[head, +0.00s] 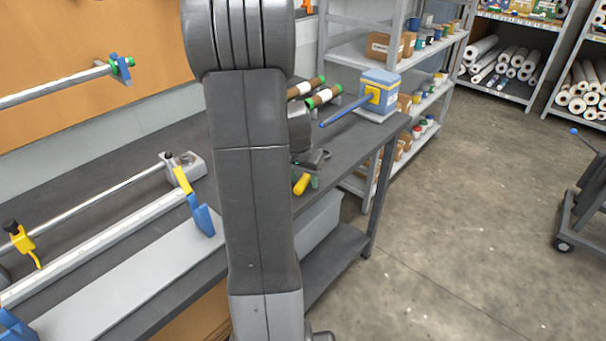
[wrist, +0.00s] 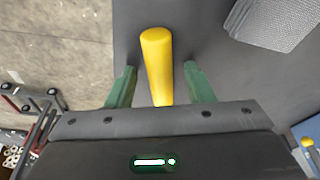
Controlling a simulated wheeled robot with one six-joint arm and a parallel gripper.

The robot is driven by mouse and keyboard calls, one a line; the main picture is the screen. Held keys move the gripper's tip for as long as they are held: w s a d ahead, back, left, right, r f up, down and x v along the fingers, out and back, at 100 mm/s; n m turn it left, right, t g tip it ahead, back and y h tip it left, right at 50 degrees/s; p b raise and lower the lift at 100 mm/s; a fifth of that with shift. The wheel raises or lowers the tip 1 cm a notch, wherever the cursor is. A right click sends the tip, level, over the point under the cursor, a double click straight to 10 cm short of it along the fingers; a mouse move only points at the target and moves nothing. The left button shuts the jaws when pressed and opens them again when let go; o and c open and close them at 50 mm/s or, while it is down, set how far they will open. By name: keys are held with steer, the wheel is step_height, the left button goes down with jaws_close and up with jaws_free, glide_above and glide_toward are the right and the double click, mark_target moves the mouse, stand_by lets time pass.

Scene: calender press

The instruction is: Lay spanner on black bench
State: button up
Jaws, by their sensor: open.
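A yellow rounded handle (wrist: 157,60), which looks like the spanner's, lies between my gripper's two green fingers in the wrist view. Its far part is hidden behind the gripper body. It also shows as a small yellow end (head: 301,184) in the head view, beside my arm. My gripper (wrist: 159,78) is open, with a gap on each side of the handle. The black bench (wrist: 212,55) is under the handle. It runs along the wall in the head view (head: 345,150). I cannot tell whether the handle rests on it.
A blue and grey box (head: 379,92) with a blue rod stands on the bench's right end. Green-ended rolls (head: 325,96) lie behind my gripper. The long press with metal bars (head: 100,235) fills the left.

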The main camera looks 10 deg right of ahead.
steer(key=v, duration=1.4)
steer(key=shift+d+f, duration=0.1)
steer(key=shift+f, duration=0.05)
steer(key=x, duration=1.4)
steer(key=shift+r+p, duration=0.3)
steer(key=shift+r, duration=0.15)
steer(key=shift+f+b, duration=0.15)
steer(key=shift+b, duration=0.25)
